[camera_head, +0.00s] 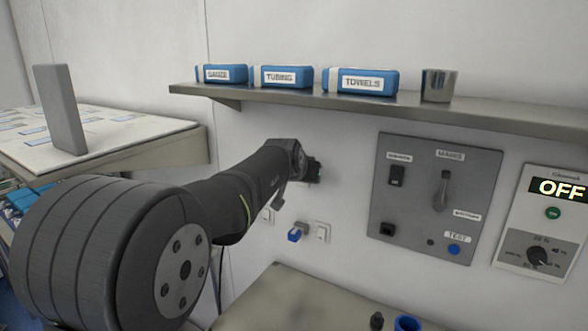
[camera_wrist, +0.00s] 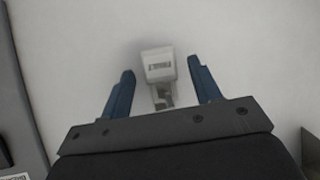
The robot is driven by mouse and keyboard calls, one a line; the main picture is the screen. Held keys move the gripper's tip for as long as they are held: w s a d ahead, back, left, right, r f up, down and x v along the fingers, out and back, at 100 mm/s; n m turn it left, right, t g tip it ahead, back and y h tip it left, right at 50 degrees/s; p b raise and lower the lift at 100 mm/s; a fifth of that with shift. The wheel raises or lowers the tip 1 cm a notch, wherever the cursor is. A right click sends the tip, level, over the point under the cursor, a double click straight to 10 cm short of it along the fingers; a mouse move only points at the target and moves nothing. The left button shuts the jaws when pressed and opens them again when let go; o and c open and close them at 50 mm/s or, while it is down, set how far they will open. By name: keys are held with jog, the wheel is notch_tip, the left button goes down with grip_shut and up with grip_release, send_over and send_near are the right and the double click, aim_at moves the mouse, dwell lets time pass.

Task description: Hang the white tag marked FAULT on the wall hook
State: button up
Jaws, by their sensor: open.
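My gripper (camera_head: 313,170) is close to the white wall in the head view, below the shelf and left of the grey panel. In the wrist view my gripper (camera_wrist: 158,82) is open, with a blue finger on each side. Nothing is clearly gripped. I cannot make out the wall hook in the head view; my arm hides part of the wall.
The shelf (camera_head: 480,116) holds blue packs (camera_head: 281,77) and a metal cup (camera_head: 438,85). The grey switch panel (camera_head: 410,210) and a display reading OFF (camera_head: 560,189) are right. A worktop (camera_head: 290,300) lies below.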

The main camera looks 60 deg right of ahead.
jog(key=v, duration=1.6)
jog(key=shift+f, duration=0.1)
jog(key=x, duration=1.7)
jog(key=shift+d, duration=0.15)
